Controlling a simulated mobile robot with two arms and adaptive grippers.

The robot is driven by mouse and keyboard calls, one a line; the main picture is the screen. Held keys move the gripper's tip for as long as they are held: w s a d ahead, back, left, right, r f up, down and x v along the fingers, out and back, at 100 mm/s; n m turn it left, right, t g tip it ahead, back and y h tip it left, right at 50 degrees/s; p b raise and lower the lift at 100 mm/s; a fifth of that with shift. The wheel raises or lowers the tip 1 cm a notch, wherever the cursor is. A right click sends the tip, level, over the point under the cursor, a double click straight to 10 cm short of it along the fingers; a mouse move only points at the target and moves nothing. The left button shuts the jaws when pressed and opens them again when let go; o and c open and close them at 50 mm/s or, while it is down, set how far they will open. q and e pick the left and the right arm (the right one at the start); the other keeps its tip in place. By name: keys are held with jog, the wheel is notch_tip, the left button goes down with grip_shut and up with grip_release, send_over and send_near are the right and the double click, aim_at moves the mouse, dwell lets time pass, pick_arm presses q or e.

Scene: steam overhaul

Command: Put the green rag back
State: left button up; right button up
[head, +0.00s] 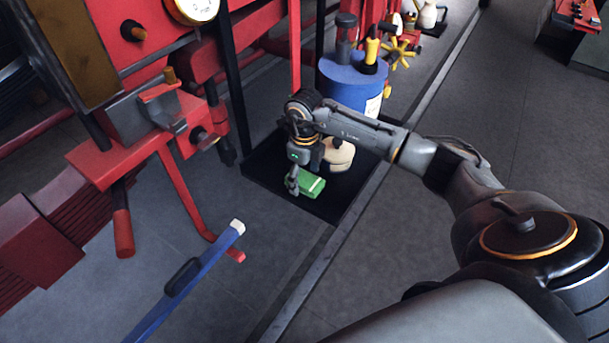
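The green rag (314,186) is a small folded green cloth with a pale stripe. It is at the black tray (330,207) low beside the red machine; I cannot tell whether it rests on the tray or hangs just above it. My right gripper (295,181) points down at the rag's left end, close against it. The fingers are small and partly hidden by the wrist, so I cannot tell whether they grip the rag. My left gripper is not in view.
A cream rounded object (338,154) stands on the tray just behind the rag. A blue drum (347,84) with tools on top is behind it. A red machine (150,130) fills the left. A blue bar (190,281) slants at lower left.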

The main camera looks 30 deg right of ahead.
aim_at(305, 178)
jog(key=shift+r, duration=0.1)
notch_tip(305, 178, up, 12)
jog(key=b, duration=0.3)
jog(key=shift+b, duration=0.3)
dwell(0.4)
